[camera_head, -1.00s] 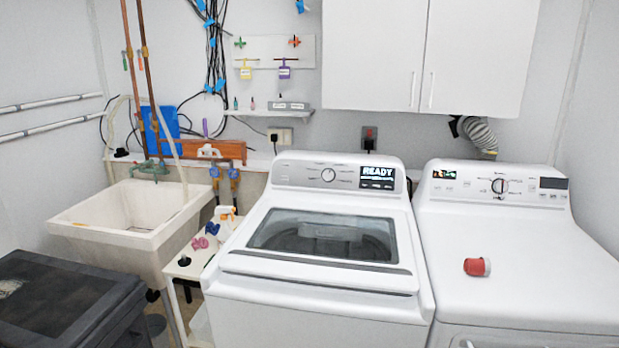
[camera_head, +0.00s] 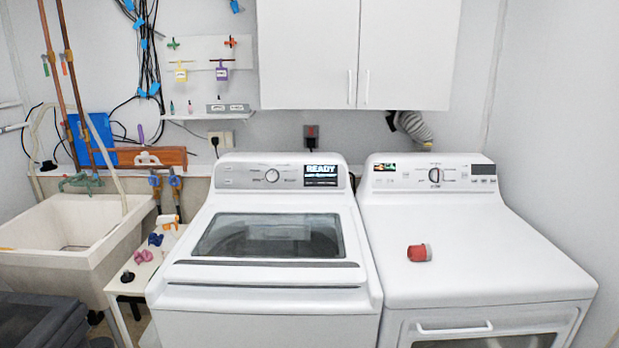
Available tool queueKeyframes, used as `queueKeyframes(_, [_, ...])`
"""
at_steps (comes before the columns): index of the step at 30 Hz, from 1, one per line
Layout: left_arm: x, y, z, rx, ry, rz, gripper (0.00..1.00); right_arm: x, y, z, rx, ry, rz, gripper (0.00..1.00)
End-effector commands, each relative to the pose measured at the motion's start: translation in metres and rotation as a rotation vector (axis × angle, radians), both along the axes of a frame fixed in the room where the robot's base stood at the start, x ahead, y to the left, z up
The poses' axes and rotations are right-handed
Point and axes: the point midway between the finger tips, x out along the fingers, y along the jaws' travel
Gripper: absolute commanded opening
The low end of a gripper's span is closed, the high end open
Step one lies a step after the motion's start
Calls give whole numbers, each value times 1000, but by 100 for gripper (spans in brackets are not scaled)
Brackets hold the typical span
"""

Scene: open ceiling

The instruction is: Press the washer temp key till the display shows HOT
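The white washer (camera_head: 262,297) stands in the middle of the head view, its lid shut with a dark glass window. The dark display (camera_head: 321,175) on the panel's right part reads READY in large letters, with smaller text below that I cannot read clearly. I cannot make out a separate temp key or its label at this size. Neither of my grippers is in view.
A white dryer (camera_head: 470,255) stands right of the washer, with a red cylinder (camera_head: 419,253) lying on top. A sink (camera_head: 70,235), a small white shelf table (camera_head: 135,275) and a dark bin (camera_head: 40,322) are at left. A white cabinet (camera_head: 405,60) hangs above.

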Motion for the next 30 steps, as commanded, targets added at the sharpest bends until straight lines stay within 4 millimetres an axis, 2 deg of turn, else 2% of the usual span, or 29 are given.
queueKeyframes(5, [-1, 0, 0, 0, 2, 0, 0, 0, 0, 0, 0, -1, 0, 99])
queueKeyframes(30, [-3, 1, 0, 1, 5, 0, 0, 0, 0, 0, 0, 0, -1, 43])
